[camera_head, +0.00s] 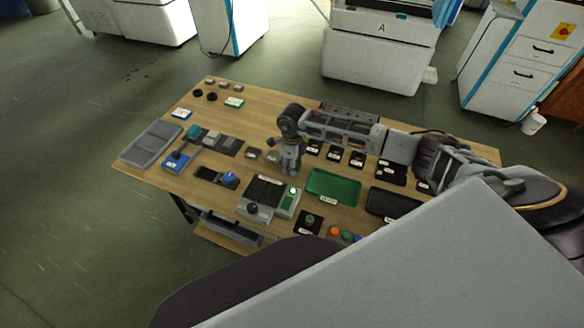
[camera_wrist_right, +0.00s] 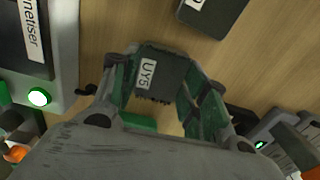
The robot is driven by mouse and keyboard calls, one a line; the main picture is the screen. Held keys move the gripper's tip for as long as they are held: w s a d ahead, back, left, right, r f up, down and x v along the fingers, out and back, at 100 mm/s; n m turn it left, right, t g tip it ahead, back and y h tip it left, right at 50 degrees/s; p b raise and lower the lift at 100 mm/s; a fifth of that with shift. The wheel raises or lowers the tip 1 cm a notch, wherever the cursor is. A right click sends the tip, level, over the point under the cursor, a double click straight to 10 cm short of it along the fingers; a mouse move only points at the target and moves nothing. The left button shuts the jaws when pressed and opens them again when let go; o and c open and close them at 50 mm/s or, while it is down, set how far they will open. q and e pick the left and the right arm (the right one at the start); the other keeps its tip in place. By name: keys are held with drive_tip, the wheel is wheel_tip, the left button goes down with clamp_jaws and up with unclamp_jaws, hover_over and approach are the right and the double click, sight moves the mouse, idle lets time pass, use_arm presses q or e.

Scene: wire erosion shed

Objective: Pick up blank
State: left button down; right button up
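A dark grey block labelled UY5 (camera_wrist_right: 145,85), which looks like the blank, lies on the wooden table (camera_wrist_right: 110,25). In the head view, a small grey block (camera_head: 272,156) beside my right gripper appears to be the same one. My right gripper (camera_head: 288,166) points down at the middle of the table. In the wrist view, its two green-padded fingers are spread on either side of the UY5 block; I cannot tell whether the pads touch it. My left gripper is not in view.
A second block (camera_wrist_right: 212,15) lies close by, at the wrist view's top. The demagnetiser (camera_head: 268,192), with a lit green lamp, stands at the front. A green tray (camera_head: 333,186) is right of it. A grey tray (camera_head: 151,143) sits at the table's left.

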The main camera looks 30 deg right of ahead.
drive_tip(key=c, duration=0.7)
drive_tip(key=shift+r, duration=0.15)
drive_tip(key=shift+c, duration=0.2)
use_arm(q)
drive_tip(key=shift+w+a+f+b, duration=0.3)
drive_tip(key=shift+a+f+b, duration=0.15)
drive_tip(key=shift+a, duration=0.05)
use_arm(e)
wheel_tip(320, 180, up, 10)
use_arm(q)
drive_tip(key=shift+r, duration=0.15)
